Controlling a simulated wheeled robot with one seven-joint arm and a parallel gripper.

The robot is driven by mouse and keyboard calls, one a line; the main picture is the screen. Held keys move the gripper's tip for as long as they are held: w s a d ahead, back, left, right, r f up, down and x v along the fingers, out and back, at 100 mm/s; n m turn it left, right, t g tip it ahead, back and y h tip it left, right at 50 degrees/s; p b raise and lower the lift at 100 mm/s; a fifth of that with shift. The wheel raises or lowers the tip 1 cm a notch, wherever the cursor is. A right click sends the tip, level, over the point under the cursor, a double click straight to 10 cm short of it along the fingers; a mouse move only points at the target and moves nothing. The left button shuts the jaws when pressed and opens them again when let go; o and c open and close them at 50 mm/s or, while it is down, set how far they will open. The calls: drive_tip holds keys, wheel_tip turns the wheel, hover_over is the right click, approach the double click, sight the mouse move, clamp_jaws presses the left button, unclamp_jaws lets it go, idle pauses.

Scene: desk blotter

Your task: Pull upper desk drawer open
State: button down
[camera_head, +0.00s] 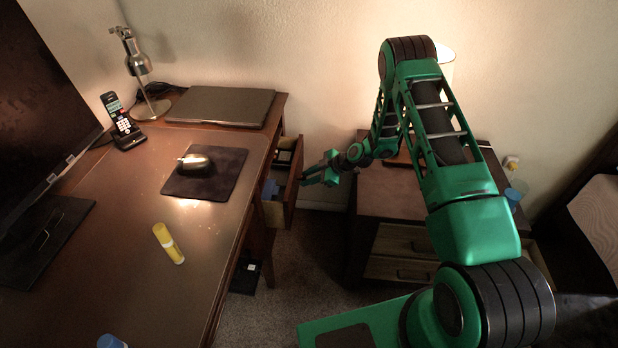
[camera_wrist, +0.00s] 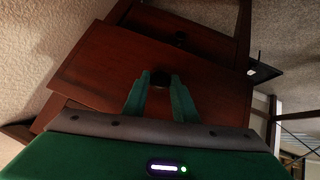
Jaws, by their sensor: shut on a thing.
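The upper desk drawer (camera_head: 292,182) stands pulled out from the right side of the wooden desk (camera_head: 215,250); its inside and some blue items (camera_head: 270,189) show. My gripper (camera_head: 304,180) is at the outer face of the drawer front. In the wrist view the reddish-brown drawer front (camera_wrist: 105,68) fills the middle, and my gripper (camera_wrist: 160,82) is shut on its dark handle (camera_wrist: 161,77). The fingers partly hide the handle.
A nightstand (camera_head: 385,195) with drawers stands to the right of the open drawer, across a carpeted gap. On the desk are a laptop (camera_head: 222,106), a mouse (camera_head: 194,161) on a dark pad (camera_head: 225,178), a yellow tube (camera_head: 168,243), a phone (camera_head: 123,124) and a lamp (camera_head: 139,66).

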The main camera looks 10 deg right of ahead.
drive_tip(key=shift+w, duration=0.1)
drive_tip(key=c, duration=1.4)
unclamp_jaws()
drive_tip(key=shift+c, duration=0.2)
drive_tip(key=v, duration=1)
drive_tip(key=shift+d+r, duration=0.2)
drive_tip(key=shift+r, duration=0.05)
